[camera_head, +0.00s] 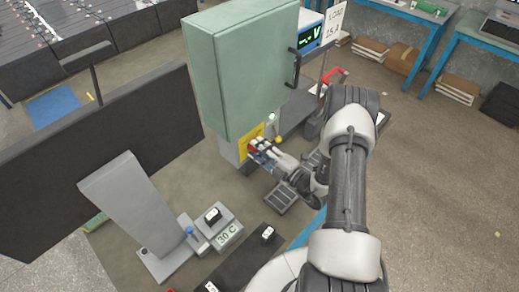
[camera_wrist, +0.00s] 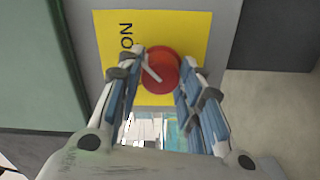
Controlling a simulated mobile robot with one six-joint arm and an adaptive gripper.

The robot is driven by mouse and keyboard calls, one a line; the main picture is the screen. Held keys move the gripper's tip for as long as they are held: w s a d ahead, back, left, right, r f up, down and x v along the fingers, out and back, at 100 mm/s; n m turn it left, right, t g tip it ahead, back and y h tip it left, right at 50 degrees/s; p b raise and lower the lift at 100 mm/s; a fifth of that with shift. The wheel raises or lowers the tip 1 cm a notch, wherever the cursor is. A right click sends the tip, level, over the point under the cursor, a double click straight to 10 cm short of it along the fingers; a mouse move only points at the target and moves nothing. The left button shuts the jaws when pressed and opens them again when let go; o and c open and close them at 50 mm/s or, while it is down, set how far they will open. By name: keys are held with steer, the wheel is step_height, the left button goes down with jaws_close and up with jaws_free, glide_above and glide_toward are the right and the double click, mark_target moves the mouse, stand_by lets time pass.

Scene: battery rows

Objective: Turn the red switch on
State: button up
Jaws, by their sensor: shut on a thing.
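The red switch (camera_wrist: 166,62) is a round knob with a white pointer line, on a yellow plate (camera_wrist: 192,30) in the wrist view. The word ON stands sideways on the plate, at the knob's upper left. The pointer line lies slanted, its upper end to the left. My gripper (camera_wrist: 162,68) is shut on the red switch, a finger on each side of it.
The green cabinet (camera_head: 240,65) stands above the plate, with a dark handle (camera_head: 295,68) on its right side. A meter (camera_head: 310,36) and a LOAD 15 A sign (camera_head: 334,22) are behind it. A grey stand (camera_head: 132,205) and a 30 C box (camera_head: 219,228) are at the lower left.

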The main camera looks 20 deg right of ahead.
stand_by(0.3)
steer(key=o, duration=1.1)
steer(key=shift+c, duration=0.2)
steer(key=v, duration=1.2)
